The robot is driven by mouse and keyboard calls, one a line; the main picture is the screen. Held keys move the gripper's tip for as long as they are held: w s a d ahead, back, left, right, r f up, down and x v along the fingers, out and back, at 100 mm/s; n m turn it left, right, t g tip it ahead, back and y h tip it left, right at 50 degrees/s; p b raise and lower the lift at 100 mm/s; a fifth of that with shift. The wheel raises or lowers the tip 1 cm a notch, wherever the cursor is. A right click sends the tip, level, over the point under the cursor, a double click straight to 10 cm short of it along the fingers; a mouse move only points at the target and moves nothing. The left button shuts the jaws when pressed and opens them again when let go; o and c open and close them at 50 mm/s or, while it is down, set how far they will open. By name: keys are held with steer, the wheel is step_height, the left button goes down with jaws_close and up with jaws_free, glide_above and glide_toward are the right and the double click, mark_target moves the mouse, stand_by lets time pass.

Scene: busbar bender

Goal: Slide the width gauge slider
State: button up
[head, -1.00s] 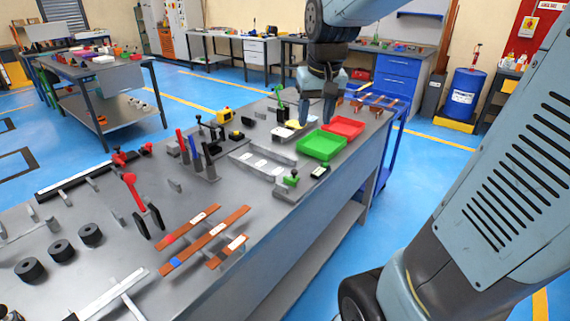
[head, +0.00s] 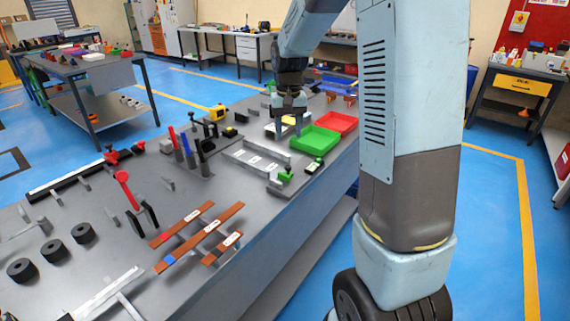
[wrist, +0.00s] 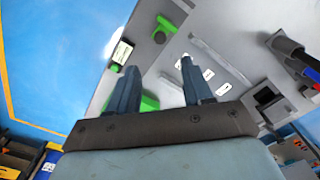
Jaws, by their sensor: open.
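A grey slotted fixture (head: 262,160) with white labels lies on the bench, and it also shows in the wrist view (wrist: 213,62). At its near end is a block with a green knob (head: 285,176), in the wrist view a green knob on a grey block (wrist: 166,25). A small unit with a display (head: 315,165) sits beside it, also in the wrist view (wrist: 121,52). I cannot tell for sure which part is the width gauge slider. My gripper (head: 288,127) is open and empty above the bench, left of the green tray. Its two fingers (wrist: 158,66) point toward the fixture, apart from the knob.
A green tray (head: 313,141) and a red tray (head: 337,122) stand right of my gripper. Copper bars (head: 197,236) lie on supports nearer. The bench edge runs along the right.

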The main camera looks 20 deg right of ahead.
mark_target(288, 166)
step_height(288, 166, down, 12)
steer(key=shift+r, duration=0.1)
stand_by(0.4)
steer(key=shift+c, duration=0.2)
jaws_close()
stand_by(0.4)
